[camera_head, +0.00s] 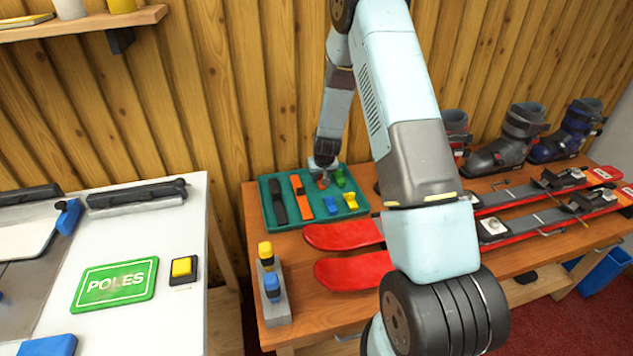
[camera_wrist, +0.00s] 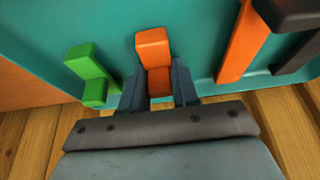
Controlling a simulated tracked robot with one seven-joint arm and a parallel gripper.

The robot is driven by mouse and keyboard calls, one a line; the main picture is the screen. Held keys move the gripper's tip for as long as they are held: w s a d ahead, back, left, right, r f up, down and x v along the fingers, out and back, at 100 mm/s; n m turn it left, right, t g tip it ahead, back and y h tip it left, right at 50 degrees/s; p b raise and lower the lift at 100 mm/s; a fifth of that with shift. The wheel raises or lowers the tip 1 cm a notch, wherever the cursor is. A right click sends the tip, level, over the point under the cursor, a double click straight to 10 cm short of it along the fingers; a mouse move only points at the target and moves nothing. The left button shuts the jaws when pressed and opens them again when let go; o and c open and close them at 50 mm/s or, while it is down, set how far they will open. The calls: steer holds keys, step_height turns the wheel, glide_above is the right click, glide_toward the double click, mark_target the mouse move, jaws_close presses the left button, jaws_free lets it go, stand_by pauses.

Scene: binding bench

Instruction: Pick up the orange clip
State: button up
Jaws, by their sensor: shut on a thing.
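The orange clip (camera_wrist: 153,45) is a small two-step block, seen between the jaws in the wrist view. My gripper (camera_wrist: 158,86) is shut on it, with one dark finger on each side. In the head view my gripper (camera_head: 323,177) is at the back part of the teal tray (camera_head: 268,222), and the orange clip (camera_head: 323,183) shows only as a small patch under it. I cannot tell whether the clip still touches the tray floor. The jaws hide its lower sides.
A green clip (camera_wrist: 88,70) is close beside the left finger; a long orange piece (camera_wrist: 240,45) and a black piece (camera_head: 278,202) lie on the other side. Blue (camera_head: 331,206) and yellow (camera_head: 350,200) clips are in front.

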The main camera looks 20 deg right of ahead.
jaws_close()
steer(key=shift+r, duration=0.15)
